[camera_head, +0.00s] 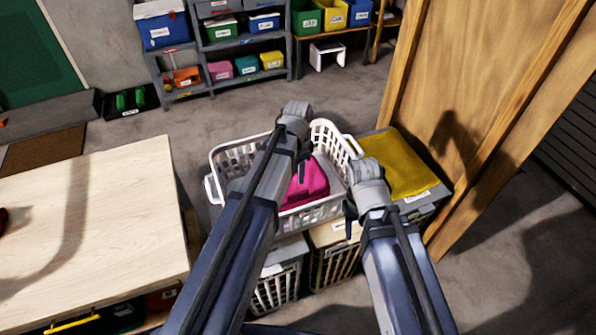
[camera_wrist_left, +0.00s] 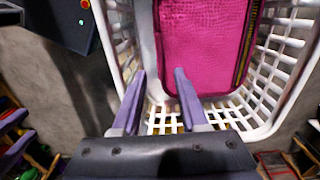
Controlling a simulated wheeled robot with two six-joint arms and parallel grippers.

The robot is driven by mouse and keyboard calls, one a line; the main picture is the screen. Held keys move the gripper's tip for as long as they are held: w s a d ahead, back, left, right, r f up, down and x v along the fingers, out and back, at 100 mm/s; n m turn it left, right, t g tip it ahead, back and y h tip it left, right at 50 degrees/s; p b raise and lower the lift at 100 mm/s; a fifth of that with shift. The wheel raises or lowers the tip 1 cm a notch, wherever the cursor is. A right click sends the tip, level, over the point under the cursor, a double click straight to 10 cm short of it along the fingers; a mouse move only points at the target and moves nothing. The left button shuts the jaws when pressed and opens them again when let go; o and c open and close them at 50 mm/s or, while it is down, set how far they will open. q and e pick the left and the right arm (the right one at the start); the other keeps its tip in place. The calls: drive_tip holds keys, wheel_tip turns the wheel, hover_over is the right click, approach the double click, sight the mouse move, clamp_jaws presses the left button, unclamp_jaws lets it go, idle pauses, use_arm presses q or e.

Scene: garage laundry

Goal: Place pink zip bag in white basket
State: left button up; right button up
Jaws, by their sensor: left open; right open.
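The pink zip bag (camera_head: 306,186) lies inside the white basket (camera_head: 312,217). My left arm hides part of both in the head view. In the left wrist view the pink bag (camera_wrist_left: 203,45) shows a textured face and a dark zip along its right edge, within the lattice walls of the basket (camera_wrist_left: 276,70). My left gripper (camera_wrist_left: 159,80) is open and empty over the basket, with its fingertips near the bag's lower left part. Whether they touch the bag is unclear. My right gripper (camera_head: 349,219) is open and empty beside the basket's right side.
A yellow cloth (camera_head: 398,165) covers a grey surface right of the basket. Other baskets (camera_head: 276,288) stand below. A pale wooden table (camera_head: 90,220) is at left, a wooden post (camera_head: 480,130) at right, and shelves with bins (camera_head: 235,45) at the back.

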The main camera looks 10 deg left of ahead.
use_arm(q)
drive_tip(key=s+d+n, duration=0.3)
drive_tip(key=s, duration=0.5)
drive_tip(key=s+d+r+n+y, duration=0.1)
drive_tip(key=s+d+n, duration=0.3)
drive_tip(key=s, duration=0.4)
drive_tip(key=shift+s+d, duration=0.25)
drive_tip(key=shift+r, duration=0.1)
